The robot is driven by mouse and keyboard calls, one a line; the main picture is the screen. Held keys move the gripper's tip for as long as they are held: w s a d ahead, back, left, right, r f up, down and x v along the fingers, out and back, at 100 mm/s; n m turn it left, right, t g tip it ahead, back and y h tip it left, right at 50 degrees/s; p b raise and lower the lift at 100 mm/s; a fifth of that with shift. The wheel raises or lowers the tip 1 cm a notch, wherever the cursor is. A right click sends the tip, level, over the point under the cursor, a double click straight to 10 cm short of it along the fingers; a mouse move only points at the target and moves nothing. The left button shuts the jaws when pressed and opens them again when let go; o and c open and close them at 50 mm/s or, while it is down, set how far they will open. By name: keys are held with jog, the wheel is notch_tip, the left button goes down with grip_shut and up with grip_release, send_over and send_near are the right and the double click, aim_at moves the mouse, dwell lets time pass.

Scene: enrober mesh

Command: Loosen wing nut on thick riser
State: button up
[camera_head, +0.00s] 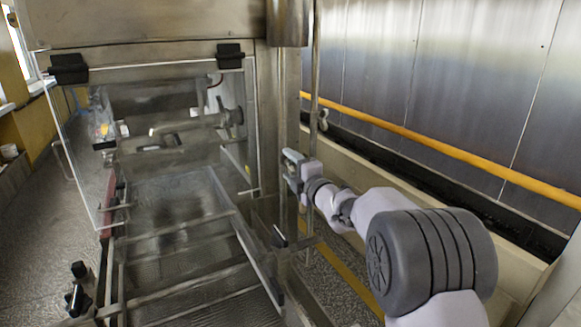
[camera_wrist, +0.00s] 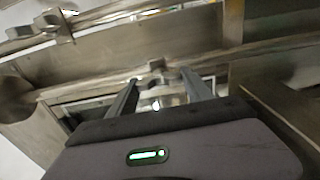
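My gripper (camera_wrist: 159,78) is open in the wrist view, its two grey fingers apart with nothing held between them. A small metal wing-shaped piece, apparently a wing nut (camera_wrist: 158,66), shows just beyond and between the fingertips, by a metal bar; I cannot tell whether the fingers reach around it. In the head view my gripper (camera_head: 291,160) is beside an upright metal riser (camera_head: 313,85), and its fingertips are too small to read. Another wing-shaped piece (camera_head: 322,119) sits higher on that riser. Which riser is the thick one is unclear.
A clear hinged guard (camera_head: 85,150) and a mesh conveyor (camera_head: 190,210) stand left of my arm. A yellow rail (camera_head: 430,143) runs along the wall at right. In the wrist view, another clamp-like fitting (camera_wrist: 55,23) sits on a bar at upper left.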

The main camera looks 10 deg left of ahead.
jog(key=o, duration=0.4)
jog(key=p+v, duration=0.3)
jog(key=v, duration=1.4)
jog(key=shift+s, duration=0.2)
jog(key=shift+d, duration=0.25)
